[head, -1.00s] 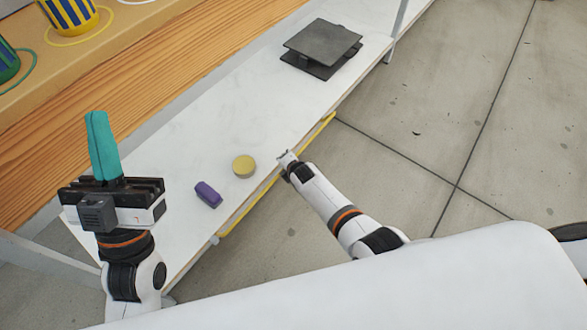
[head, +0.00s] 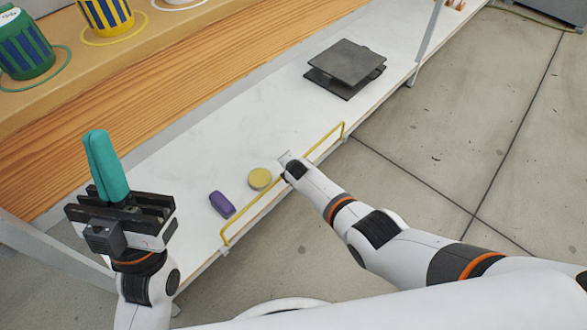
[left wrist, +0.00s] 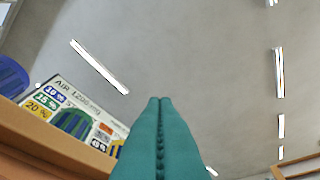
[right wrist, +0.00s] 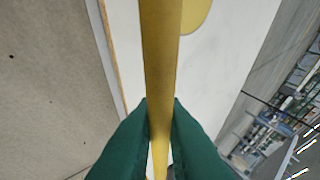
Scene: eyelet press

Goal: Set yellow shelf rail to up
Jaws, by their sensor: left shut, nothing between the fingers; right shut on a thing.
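The yellow shelf rail (head: 262,205) stands raised along the front edge of the white shelf in the head view, with its end posts rising from the edge. My right gripper (head: 286,163) is at the middle of the rail. In the right wrist view its green fingers (right wrist: 160,125) are shut on the yellow bar (right wrist: 160,50), one on each side. My left gripper (head: 108,168) points up at the left end of the shelf, away from the rail. Its teal fingers (left wrist: 160,130) are together and empty in the left wrist view.
On the white shelf (head: 230,150) lie a purple object (head: 222,204) and a round yellow object (head: 260,179), just behind the rail. A dark grey two-plate stand (head: 346,66) sits further right. Blue-striped buckets (head: 104,16) stand on the upper wooden shelf.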

